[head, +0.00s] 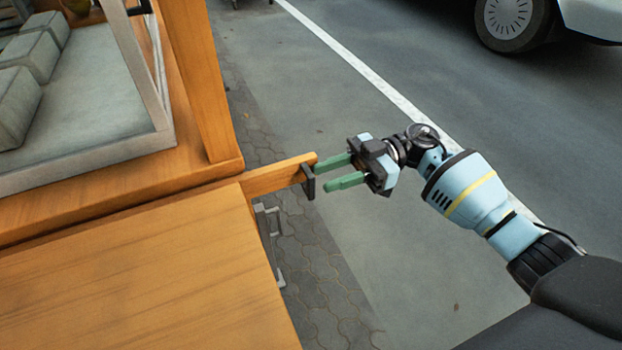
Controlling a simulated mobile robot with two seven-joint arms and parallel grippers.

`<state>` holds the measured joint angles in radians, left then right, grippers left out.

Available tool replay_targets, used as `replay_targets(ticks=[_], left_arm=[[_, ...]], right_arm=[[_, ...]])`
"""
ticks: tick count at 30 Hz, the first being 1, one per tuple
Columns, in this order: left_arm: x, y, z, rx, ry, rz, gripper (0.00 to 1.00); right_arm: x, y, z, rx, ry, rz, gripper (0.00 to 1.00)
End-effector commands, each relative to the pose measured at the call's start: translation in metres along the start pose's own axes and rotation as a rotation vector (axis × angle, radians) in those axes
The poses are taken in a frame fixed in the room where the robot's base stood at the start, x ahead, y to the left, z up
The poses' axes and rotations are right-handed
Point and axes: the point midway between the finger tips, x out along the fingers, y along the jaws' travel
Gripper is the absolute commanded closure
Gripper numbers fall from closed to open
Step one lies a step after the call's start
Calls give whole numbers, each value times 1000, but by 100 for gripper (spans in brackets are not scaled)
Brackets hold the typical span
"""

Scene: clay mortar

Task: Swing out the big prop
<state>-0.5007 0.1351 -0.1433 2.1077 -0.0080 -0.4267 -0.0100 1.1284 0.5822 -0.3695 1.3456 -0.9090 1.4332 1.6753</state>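A wooden bar (275,179), which looks like the big prop, sticks out to the right from the edge of the wooden counter. A dark handle (308,182) is fixed near its outer end. My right gripper (322,177) points left at this handle, with its two green fingers spread apart. The fingertips are just to the right of the handle; I cannot tell whether they touch it. Nothing is clearly held between them. My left gripper is not in view.
A wooden counter top (130,275) fills the lower left. Behind it is a metal-framed glass case (160,100) with grey blocks (38,55). Grey metal brackets (268,220) hang under the counter's right edge. A parked car (590,18) stands at the top right. The pavement (420,270) is clear.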

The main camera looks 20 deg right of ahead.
Motion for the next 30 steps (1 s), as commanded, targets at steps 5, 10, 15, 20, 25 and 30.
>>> replay_targets(ticks=[5, 10, 15, 20, 25, 30], left_arm=[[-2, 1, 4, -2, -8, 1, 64], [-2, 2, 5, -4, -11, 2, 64], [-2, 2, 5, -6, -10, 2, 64], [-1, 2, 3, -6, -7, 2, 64], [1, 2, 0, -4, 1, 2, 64], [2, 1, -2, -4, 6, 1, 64]], right_arm=[[27, 0, 0, 0, 3, -2, 68], [41, 0, 0, -1, 2, 0, 68], [44, 0, 0, 0, 1, 0, 68], [44, 0, 0, 0, 1, 0, 68], [44, 0, 0, 0, 1, 1, 89], [44, 0, 0, 0, 1, 1, 100]])
